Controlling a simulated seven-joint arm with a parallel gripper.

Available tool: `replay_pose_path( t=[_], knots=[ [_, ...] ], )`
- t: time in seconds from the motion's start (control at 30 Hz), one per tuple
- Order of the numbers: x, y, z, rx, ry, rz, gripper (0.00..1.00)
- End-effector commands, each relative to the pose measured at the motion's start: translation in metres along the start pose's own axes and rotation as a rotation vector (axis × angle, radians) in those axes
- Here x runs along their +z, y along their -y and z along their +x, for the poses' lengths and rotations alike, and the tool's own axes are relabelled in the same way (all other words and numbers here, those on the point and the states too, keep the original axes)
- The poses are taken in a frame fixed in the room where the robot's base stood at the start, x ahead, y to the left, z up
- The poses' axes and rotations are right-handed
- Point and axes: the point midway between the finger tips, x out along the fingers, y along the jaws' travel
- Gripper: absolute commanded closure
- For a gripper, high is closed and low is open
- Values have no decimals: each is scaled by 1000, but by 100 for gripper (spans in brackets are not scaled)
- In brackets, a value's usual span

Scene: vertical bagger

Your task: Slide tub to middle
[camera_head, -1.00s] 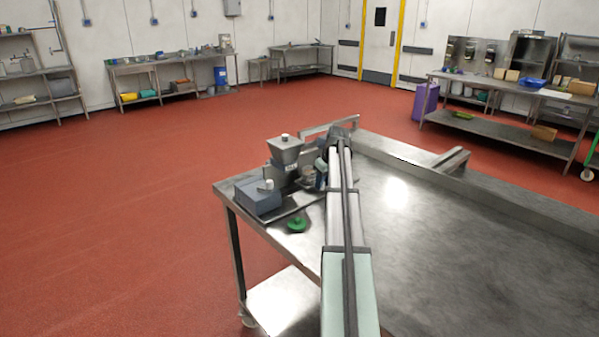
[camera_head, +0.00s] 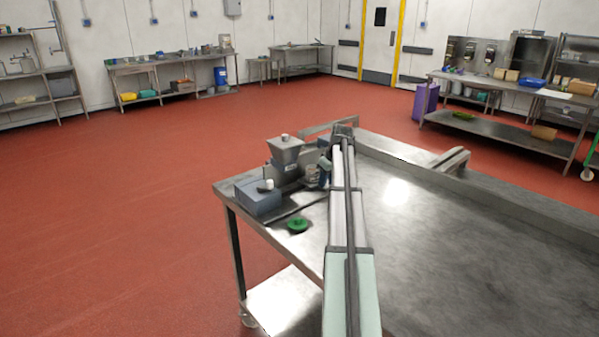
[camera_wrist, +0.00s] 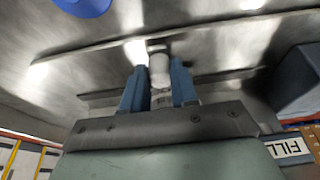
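In the wrist view, a small whitish, rounded tub (camera_wrist: 160,69) stands between the two blue fingers of my gripper (camera_wrist: 159,80). It fills nearly the whole gap, and the fingers appear closed against its sides. Its lower part is partly hidden by the fingers and the gripper body. In the head view, my gripper (camera_head: 324,174) is mostly hidden behind my own arm, beside the machine with the grey hopper (camera_head: 286,152). The tub cannot be made out there.
A grey-blue box (camera_head: 258,197) with a white-topped knob stands at the table's left corner. A green disc (camera_head: 298,225) lies near the front edge. The steel table (camera_head: 450,250) is clear on the right.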

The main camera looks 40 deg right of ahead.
Motion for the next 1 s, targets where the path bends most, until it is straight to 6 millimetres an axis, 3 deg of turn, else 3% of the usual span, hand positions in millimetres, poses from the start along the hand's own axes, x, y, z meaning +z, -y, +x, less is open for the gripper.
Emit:
replay_pose_path(
  t=[0.33,0.67,1.0],
  knots=[
    [0,0,0,0,0,0,39],
    [0,0,-2,0,0,0,39],
    [0,0,-26,1,0,0,39]
  ],
)
